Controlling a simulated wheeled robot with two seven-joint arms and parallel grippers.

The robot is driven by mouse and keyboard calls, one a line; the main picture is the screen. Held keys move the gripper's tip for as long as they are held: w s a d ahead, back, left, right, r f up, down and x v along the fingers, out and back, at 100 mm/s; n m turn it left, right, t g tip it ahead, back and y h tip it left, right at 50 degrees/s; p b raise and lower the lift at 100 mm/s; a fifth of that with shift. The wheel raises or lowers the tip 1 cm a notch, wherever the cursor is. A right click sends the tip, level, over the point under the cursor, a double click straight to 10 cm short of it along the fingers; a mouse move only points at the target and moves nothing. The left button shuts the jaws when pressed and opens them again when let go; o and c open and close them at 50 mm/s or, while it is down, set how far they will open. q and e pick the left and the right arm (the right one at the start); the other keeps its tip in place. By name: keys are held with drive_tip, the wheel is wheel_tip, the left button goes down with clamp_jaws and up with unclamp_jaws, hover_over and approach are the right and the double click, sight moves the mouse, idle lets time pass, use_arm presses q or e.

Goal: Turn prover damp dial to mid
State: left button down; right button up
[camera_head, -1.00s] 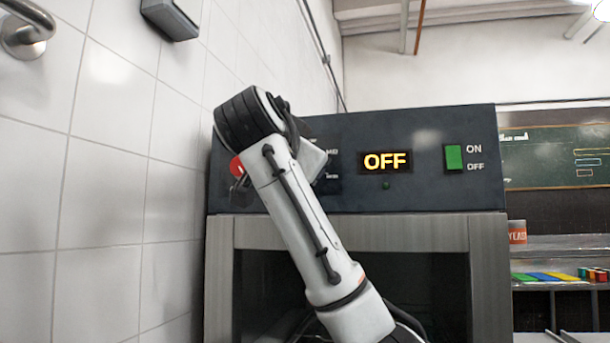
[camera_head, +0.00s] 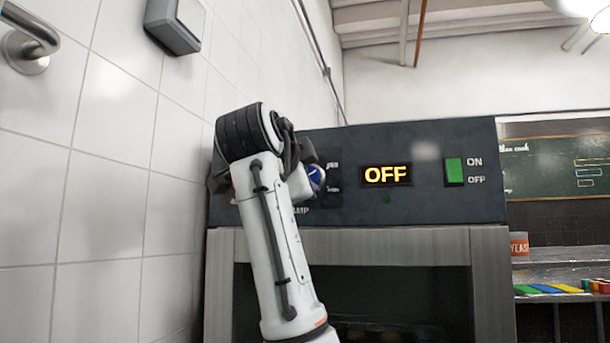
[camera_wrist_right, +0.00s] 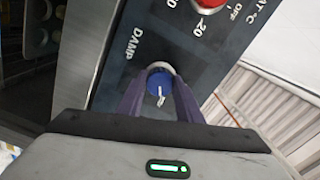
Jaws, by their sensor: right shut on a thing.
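The damp dial is a round blue knob with a white pointer mark (camera_wrist_right: 159,84), beside the word DAMP on the prover's dark panel (camera_wrist_right: 128,70). In the right wrist view, my right gripper (camera_wrist_right: 161,76) has its two purple fingers on either side of the knob, shut on it. In the head view, part of the blue dial (camera_head: 317,178) shows just right of my right arm; the arm's wrist hides the rest and most of the scale. The gripper's fingers are hard to make out there. My left gripper is in neither current view.
A red knob (camera_wrist_right: 208,3) with a temperature scale sits close to the damp dial. The prover's display (camera_head: 386,174) reads OFF, with a green switch (camera_head: 454,171) to its right. A tiled wall (camera_head: 115,160) stands close on the left.

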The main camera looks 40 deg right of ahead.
idle(0.4)
drive_tip(key=o, duration=1)
drive_tip(key=shift+s, duration=0.1)
drive_tip(key=shift+o, duration=0.2)
drive_tip(key=b+v, duration=0.2)
drive_tip(key=v, duration=0.8)
drive_tip(key=shift+s, duration=0.15)
